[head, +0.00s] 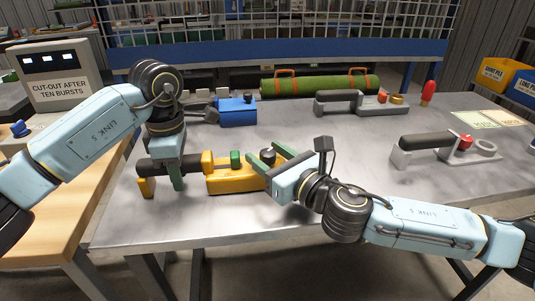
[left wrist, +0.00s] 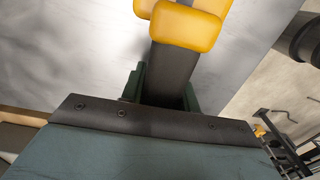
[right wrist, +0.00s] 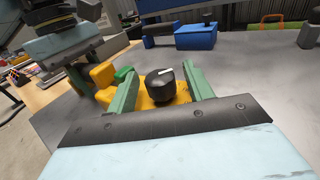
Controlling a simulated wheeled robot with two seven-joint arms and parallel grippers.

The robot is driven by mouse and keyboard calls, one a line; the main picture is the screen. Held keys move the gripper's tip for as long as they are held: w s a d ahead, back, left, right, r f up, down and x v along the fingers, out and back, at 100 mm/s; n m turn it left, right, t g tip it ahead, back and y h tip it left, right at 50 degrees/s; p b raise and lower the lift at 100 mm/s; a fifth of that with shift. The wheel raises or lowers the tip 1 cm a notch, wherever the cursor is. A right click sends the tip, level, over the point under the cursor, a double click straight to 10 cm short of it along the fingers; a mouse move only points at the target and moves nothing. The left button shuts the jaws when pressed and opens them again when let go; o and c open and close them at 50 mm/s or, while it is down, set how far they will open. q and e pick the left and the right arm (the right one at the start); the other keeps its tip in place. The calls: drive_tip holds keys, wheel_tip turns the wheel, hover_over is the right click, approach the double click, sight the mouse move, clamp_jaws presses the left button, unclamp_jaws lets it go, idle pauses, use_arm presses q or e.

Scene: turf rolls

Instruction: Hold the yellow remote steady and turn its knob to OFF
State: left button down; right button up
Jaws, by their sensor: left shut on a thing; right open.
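The yellow remote (head: 230,181) lies near the front left of the grey table, with a black handle (head: 156,166) on its left and a green button (head: 236,158). My left gripper (head: 177,175) is shut on the black handle, which also shows between its fingers in the left wrist view (left wrist: 172,75). The black knob (right wrist: 160,88) with a white pointer line shows in the right wrist view, on the remote's right end. My right gripper (right wrist: 160,75) is open, its green fingers on either side of the knob. I cannot tell whether they touch it. No OFF mark is readable.
A blue device (head: 238,111) and a green turf roll (head: 318,85) lie at the back. Grey handled devices (head: 352,103) stand at the back right and right (head: 440,152). A sign console (head: 58,82) stands at left. The table's front right is clear.

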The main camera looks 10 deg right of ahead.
use_arm(q)
drive_tip(key=shift+a+f, duration=0.1)
drive_tip(key=shift+f, duration=0.2)
use_arm(e)
drive_tip(key=shift+w+a, duration=0.15)
drive_tip(key=shift+w, duration=0.15)
drive_tip(key=c, duration=1)
drive_tip(key=shift+m+t+h, duration=0.3)
drive_tip(key=shift+m+h, duration=0.1)
drive_tip(key=shift+h, duration=0.2)
drive_tip(key=m+h, duration=0.2)
drive_tip(key=m+t+h, duration=0.1)
drive_tip(key=h, duration=0.2)
drive_tip(key=shift+a+m+t+h, duration=0.1)
drive_tip(key=shift+m+t+h, duration=0.2)
drive_tip(key=shift+m, duration=0.1)
drive_tip(key=shift+m+h, duration=1.1)
drive_tip(key=shift+h, duration=0.6)
drive_tip(key=shift+m+h, duration=1.1)
drive_tip(key=shift+h, duration=0.6)
